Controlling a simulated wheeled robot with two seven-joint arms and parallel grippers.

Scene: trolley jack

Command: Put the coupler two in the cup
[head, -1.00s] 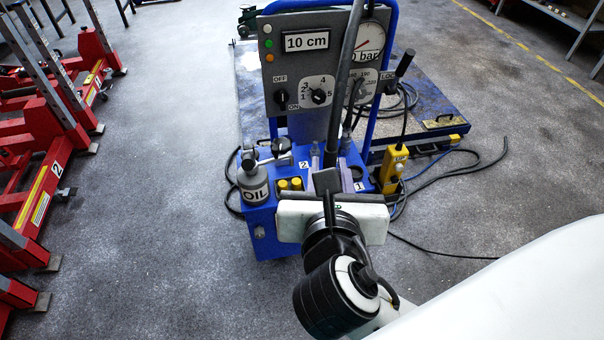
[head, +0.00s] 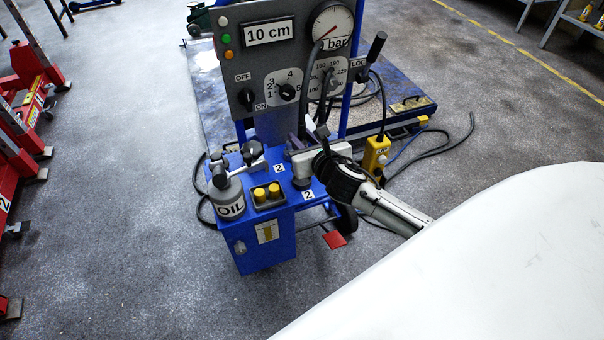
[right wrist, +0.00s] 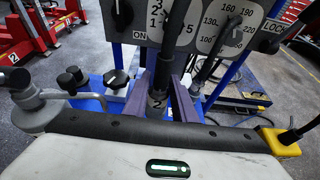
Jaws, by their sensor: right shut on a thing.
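My right gripper (head: 308,130) reaches over the blue jack unit from the right. In the right wrist view its two fingers (right wrist: 165,85) stand either side of coupler two (right wrist: 157,100), a grey hose end marked 2 on a black hose. The gripper is shut on it. In the head view the coupler is mostly hidden by the gripper. A dark round cup (head: 302,183) sits on the unit's top beside a 2 label, just below and in front of the gripper. I cannot tell the exact gap between coupler and cup. My left gripper is not in view.
The control panel (head: 262,62) and gauge (head: 332,25) stand close behind the gripper. A yellow pendant (head: 376,155) hangs at the right. Open floor lies left and front.

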